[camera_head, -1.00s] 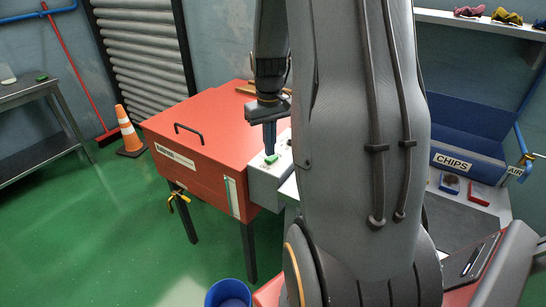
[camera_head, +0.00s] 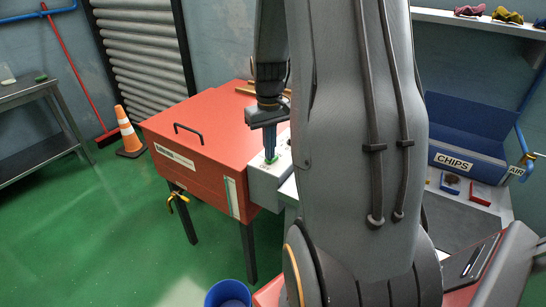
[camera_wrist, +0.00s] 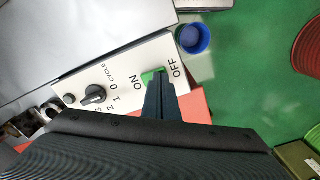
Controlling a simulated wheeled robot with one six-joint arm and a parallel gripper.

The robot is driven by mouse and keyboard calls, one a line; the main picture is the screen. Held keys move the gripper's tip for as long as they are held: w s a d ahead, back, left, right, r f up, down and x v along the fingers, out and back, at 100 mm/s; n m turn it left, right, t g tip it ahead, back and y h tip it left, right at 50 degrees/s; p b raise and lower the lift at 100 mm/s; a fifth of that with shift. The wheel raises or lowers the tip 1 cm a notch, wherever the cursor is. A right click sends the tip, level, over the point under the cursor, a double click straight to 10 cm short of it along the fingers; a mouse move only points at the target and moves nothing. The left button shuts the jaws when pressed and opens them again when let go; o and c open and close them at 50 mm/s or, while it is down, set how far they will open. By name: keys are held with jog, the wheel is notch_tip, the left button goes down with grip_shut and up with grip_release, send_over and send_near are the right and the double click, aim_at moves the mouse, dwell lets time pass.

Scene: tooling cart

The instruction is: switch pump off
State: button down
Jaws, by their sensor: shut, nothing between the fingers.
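The pump switch is a green rocker (camera_wrist: 148,77) on a white panel (camera_wrist: 126,74), between the printed words ON and OFF. In the head view the green switch (camera_head: 272,161) shows on the pale box beside the red cabinet. My gripper (camera_wrist: 160,82) is shut and empty. Its fingertips are over the rocker and cover part of it, towards the OFF side. In the head view my gripper (camera_head: 270,154) points down at the switch. I cannot tell whether the fingertips press on it or which way the rocker is tipped.
A blue bin (camera_head: 228,295) is on the floor below. A CHIPS bin (camera_head: 470,145) is at the right.

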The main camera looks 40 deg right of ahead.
jog(key=shift+f, duration=0.25)
jog(key=shift+r, duration=0.15)
notch_tip(320, 180, up, 7)
jog(key=p, duration=0.6)
dwell(0.3)
dwell(0.4)
jog(key=s+a+b, duration=0.1)
jog(key=s+a, duration=0.2)
jog(key=a, duration=0.4)
jog(key=s+a+f+n+t+b, duration=0.1)
jog(key=s+a+b, duration=0.1)
jog(key=a, duration=0.6)
jog(key=s+a+n+b, duration=0.1)
jog(key=s+a, duration=0.4)
jog(key=a, duration=0.2)
jog(key=shift+a+f, duration=0.25)
jog(key=shift+f, duration=0.05)
